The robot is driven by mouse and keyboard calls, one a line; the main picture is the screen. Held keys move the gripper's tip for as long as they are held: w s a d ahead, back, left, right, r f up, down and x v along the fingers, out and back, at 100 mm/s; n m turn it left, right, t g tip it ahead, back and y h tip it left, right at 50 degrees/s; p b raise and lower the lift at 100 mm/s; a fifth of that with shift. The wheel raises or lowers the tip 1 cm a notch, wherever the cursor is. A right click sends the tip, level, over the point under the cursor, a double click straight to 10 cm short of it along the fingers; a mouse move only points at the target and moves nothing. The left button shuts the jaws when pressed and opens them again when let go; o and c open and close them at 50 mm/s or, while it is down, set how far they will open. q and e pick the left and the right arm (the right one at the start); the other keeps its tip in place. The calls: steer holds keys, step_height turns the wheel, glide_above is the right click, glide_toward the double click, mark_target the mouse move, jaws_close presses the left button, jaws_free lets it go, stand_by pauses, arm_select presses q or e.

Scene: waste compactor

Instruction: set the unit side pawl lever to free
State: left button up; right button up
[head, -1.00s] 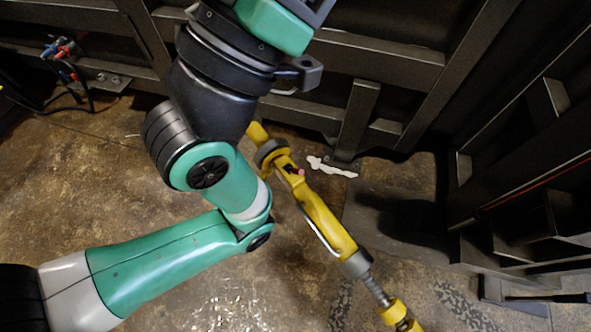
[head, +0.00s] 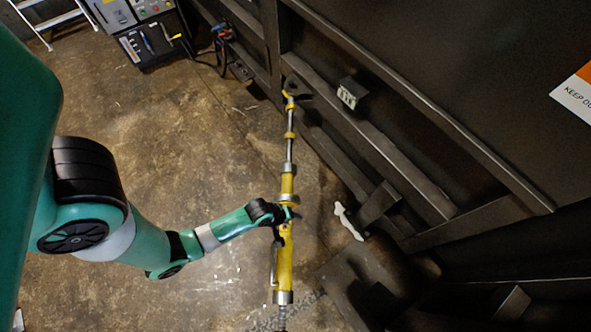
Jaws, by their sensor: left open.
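A yellow ratchet turnbuckle (head: 285,255) runs from the dark steel wall bracket at the top down to the bottom edge of the head view. It has silver rods and collars, and a thin handle (head: 273,268) lies along its left side. My left gripper (head: 289,214) is at the turnbuckle's middle, by the ratchet section. Its jaws are open and overlap the yellow body in the picture; I cannot tell whether they touch it. The pawl lever is not distinguishable here; the gripper covers that part. My right gripper is not in view.
A dark ribbed steel wall (head: 400,150) stands close on the right of the turnbuckle. A control cabinet (head: 140,30) and a ladder (head: 55,20) stand at the upper left. Open floor lies left of the turnbuckle.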

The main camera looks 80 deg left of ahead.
mark_target(284, 227)
arm_select(q)
steer(key=s+r+g+p, duration=0.1)
steer(key=s+r+p, duration=0.25)
steer(key=s, duration=0.25)
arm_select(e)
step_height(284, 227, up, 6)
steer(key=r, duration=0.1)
arm_select(q)
steer(key=shift+n, duration=0.3)
steer(key=b+x, duration=0.2)
steer(key=x, duration=0.1)
steer(key=b+x, duration=0.2)
steer(key=x, duration=0.1)
steer(key=b+x, duration=0.3)
steer(key=shift+s+d+f, duration=0.1)
steer(key=shift+d+f, duration=0.25)
steer(key=shift+f, duration=0.6)
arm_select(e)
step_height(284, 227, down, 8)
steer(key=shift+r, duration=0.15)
arm_select(q)
jaws_close()
